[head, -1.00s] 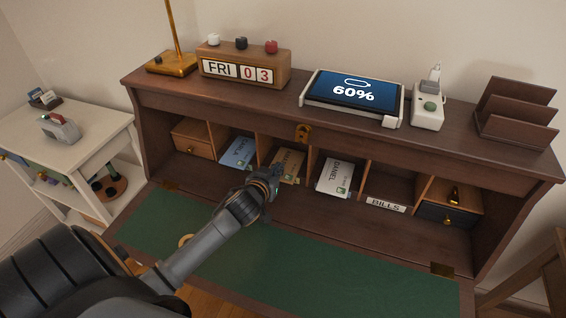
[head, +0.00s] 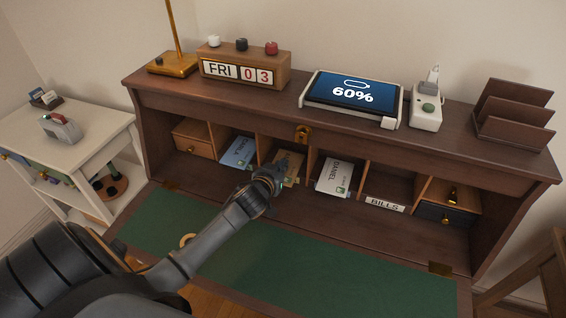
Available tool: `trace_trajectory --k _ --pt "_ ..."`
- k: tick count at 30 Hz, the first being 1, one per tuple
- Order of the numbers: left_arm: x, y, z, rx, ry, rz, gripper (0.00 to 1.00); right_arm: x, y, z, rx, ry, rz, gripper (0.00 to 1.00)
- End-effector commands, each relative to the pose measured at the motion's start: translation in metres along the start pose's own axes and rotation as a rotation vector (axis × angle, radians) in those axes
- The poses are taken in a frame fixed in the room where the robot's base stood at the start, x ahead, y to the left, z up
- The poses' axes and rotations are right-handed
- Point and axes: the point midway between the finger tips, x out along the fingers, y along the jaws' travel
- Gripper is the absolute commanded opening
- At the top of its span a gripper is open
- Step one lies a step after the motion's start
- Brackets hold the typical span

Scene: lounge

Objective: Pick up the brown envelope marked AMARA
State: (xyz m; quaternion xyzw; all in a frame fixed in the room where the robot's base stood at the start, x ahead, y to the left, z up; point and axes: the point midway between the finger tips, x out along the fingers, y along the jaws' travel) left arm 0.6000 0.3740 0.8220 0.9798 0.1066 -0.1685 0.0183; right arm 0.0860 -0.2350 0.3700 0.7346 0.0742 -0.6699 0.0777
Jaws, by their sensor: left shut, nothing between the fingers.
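The brown envelope (head: 292,165) leans in the third compartment from the left of the desk's pigeonhole row. Its lower left part and most of its lettering are hidden behind my left gripper (head: 272,174). My left gripper is shut and empty, in front of that compartment and overlapping the envelope in the picture. I cannot tell whether it touches the envelope. My right gripper is not in the head view.
A blue envelope (head: 239,152) stands in the compartment to the left, a white DANEL-marked envelope (head: 338,174) to the right. A BILLS label (head: 384,204) marks another compartment. A tablet (head: 352,91) and calendar (head: 243,70) stand on top.

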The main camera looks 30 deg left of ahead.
Motion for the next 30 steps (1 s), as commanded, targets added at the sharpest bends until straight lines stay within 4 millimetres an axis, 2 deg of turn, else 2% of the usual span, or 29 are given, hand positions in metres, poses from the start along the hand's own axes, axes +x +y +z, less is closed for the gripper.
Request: trace_trajectory --k 1,9,15,23,30 --pt "-0.004 -0.001 0.012 -0.002 -0.024 -0.005 0.0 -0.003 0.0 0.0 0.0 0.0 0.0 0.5" --pt "-0.004 -0.001 0.014 0.0 -0.026 -0.006 0.0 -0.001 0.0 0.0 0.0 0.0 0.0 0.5" --pt "-0.009 -0.001 -0.001 -0.002 -0.026 -0.005 0.0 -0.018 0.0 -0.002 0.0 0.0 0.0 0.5" --pt "-0.005 -0.002 -0.007 -0.001 -0.025 -0.003 0.0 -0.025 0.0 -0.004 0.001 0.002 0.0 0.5" --pt "-0.048 -0.002 0.012 -0.002 -0.023 -0.002 0.0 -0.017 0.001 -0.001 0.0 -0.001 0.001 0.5"
